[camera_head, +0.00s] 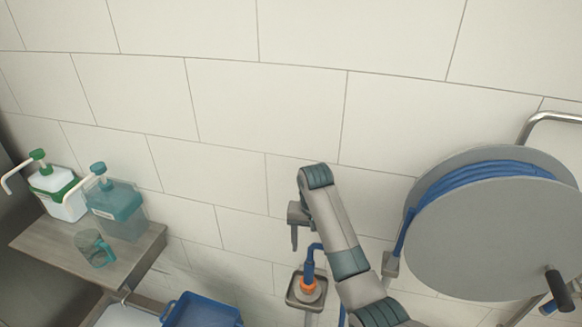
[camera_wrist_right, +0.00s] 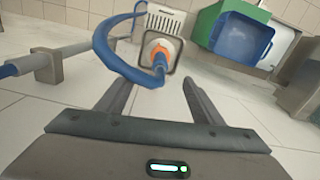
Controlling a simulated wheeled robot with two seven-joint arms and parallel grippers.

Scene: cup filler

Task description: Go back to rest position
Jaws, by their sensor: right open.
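My right gripper (camera_head: 294,238) is in the middle of the head view, with its arm coming up from the bottom right. In the right wrist view its two fingers (camera_wrist_right: 160,98) stand apart with nothing between them. Beyond the fingertips is a blue hose (camera_wrist_right: 118,65) with an orange fitting (camera_wrist_right: 160,55) seated in a square grey holder. In the head view the hose (camera_head: 310,265) and orange fitting (camera_head: 308,286) are just below the right gripper and appear apart from it. My left gripper is not in view.
A hose reel (camera_head: 480,235) stands close to the right of my arm. At the left, a wooden shelf (camera_head: 50,240) holds a glass mug (camera_head: 93,249) and two pump bottles, one green-topped (camera_head: 62,200) and one teal (camera_head: 115,208). A blue bin (camera_head: 200,312) is below. A tiled wall is behind.

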